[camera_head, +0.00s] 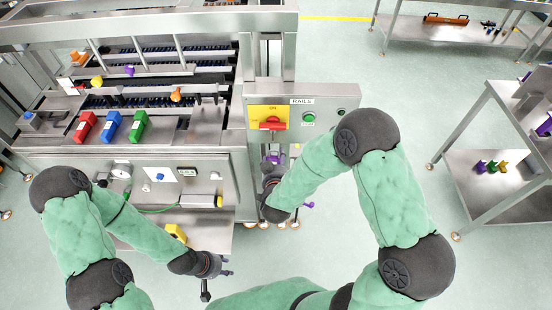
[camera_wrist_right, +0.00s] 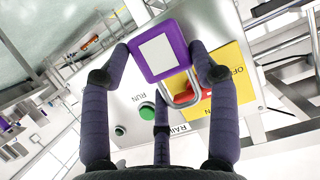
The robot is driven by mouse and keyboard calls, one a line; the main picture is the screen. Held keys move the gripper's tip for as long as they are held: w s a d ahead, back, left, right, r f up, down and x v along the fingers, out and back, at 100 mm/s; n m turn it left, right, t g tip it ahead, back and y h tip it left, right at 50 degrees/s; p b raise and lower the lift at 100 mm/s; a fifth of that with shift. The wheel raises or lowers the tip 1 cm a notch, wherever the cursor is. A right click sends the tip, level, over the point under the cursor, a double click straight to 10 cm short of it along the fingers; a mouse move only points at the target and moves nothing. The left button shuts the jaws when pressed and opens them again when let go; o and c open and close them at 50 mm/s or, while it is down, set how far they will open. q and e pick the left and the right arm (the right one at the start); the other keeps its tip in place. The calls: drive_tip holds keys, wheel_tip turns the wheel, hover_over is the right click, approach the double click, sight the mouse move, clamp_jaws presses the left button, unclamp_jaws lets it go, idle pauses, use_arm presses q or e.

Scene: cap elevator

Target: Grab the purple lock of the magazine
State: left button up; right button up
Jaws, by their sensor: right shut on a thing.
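In the right wrist view a purple padlock (camera_wrist_right: 160,50) with a blank white label sits between the fingers of my right gripper (camera_wrist_right: 160,62). A finger presses on each side of its body, and the third finger is below it. Its grey shackle points down the picture and overlaps the red switch handle; I cannot tell whether it passes through anything. In the head view my right gripper (camera_head: 272,170) is below the control panel, and the lock is mostly hidden there. My left gripper (camera_head: 218,277) hangs empty with its fingers spread, below the machine's front.
The panel carries a red switch on a yellow plate (camera_head: 268,119) and a green RUN button (camera_head: 309,117). Red, blue and green blocks (camera_head: 112,126) stand on the machine's ledge. Several coloured locks (camera_head: 490,167) lie on the right cart's lower shelf. The floor between is clear.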

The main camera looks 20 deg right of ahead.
drive_tip(key=shift+v, duration=0.9)
drive_tip(key=shift+s+f, duration=0.1)
drive_tip(key=shift+f, duration=0.15)
